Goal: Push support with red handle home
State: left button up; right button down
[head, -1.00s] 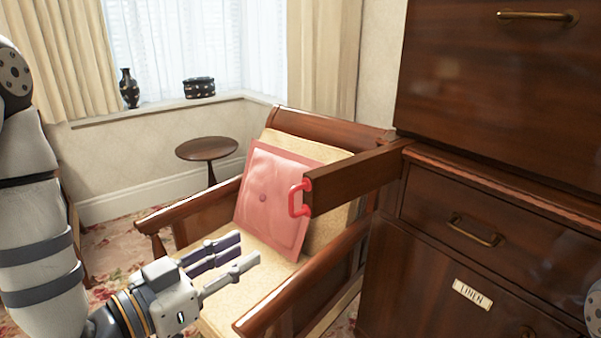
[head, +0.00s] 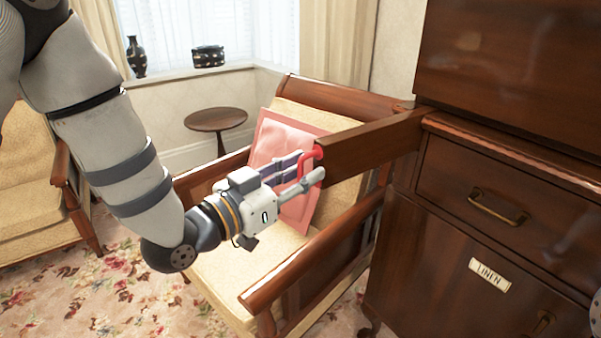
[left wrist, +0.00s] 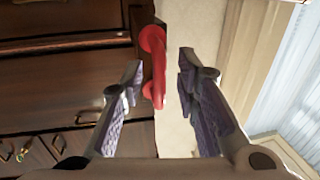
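The support is a dark wooden bar (head: 368,146) that sticks out to the left from the bureau, above the armchair. Its red handle (head: 313,155) is on the outer end. My left gripper (head: 305,170) is at this end, with its fingers reaching up to the handle. In the left wrist view the fingers (left wrist: 160,85) are open, and the red handle (left wrist: 153,62) shows between them, nearer the left finger. I cannot tell whether a finger touches it. The fingers partly cover the handle in the head view. My right gripper is not in view.
The wooden bureau (head: 450,190) has a drawer and a door labelled LINEN. An armchair (head: 225,280) with a pink cushion (head: 280,137) stands under the support. A small round table (head: 215,119) is behind. Patterned carpet (head: 100,290) lies open at the front left.

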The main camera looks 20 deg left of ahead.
pick_arm(q)
jog(key=shift+c, duration=0.3)
grip_shut()
